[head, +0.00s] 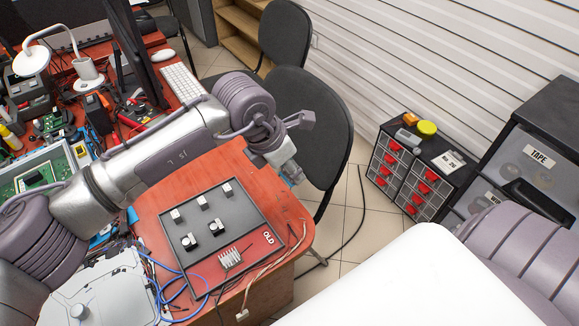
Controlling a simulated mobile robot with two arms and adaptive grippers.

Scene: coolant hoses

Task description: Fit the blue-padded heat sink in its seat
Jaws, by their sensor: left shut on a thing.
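My left gripper (283,165) hangs over the right edge of the red table, beyond the grey tray (240,208). It is shut on a small bluish-grey thing (293,173), apparently the blue-padded heat sink; it is small and partly hidden, so its pad and fins are not clear. A finned pale heat sink (230,259) sits in the tray's red section marked OLD. I cannot tell which place is the seat. My right gripper is not in view.
Blue and pale cables (170,285) lie around the tray's near and left sides. A black chair (312,115) stands close behind my left gripper. Drawer cabinets (405,170) stand at the right, with open floor between. A keyboard (183,86) and cluttered electronics fill the far left.

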